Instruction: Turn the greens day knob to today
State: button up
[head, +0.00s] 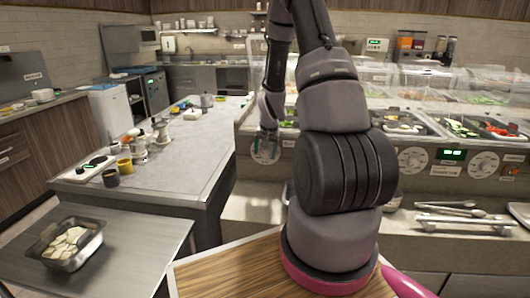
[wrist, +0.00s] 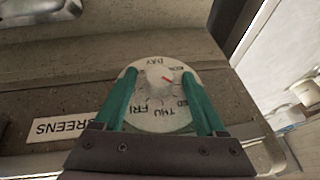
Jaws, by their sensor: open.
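The greens day dial (wrist: 150,122) is a round pale plate on the counter front in the wrist view, with DAY, THU and FRI legible around it and other letters partly covered. A GREENS label (wrist: 58,125) appears upside down beside the dial. My gripper (wrist: 160,78) is open, its teal fingers on either side of the knob, with no clear contact. In the head view, my gripper (head: 268,143) is in front of the dial (head: 264,153).
More white dials (head: 414,160) and a small green display (head: 451,154), too small to read, are along the counter front to the right. Tongs (head: 450,207) lie on the ledge below. A grey table (head: 190,150) with cups stands to the left.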

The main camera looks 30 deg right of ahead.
grip_shut()
jog(key=shift+a+h, duration=0.2)
jog(key=shift+h, duration=0.2)
jog(key=shift+w+a+n+g+h, duration=0.15)
jog(key=shift+n+g+h, duration=0.15)
jog(key=shift+g+h, duration=0.4)
jog(key=shift+w+a+f+n+g+h, duration=0.1)
jog(key=shift+n+g+h, duration=0.2)
jog(key=shift+g+h, duration=0.65)
jog(key=shift+w+a+n+g+h, duration=0.1)
jog(key=shift+n+g+h, duration=0.3)
jog(key=shift+h, duration=1.05)
jog(key=shift+g, duration=0.25)
grip_release()
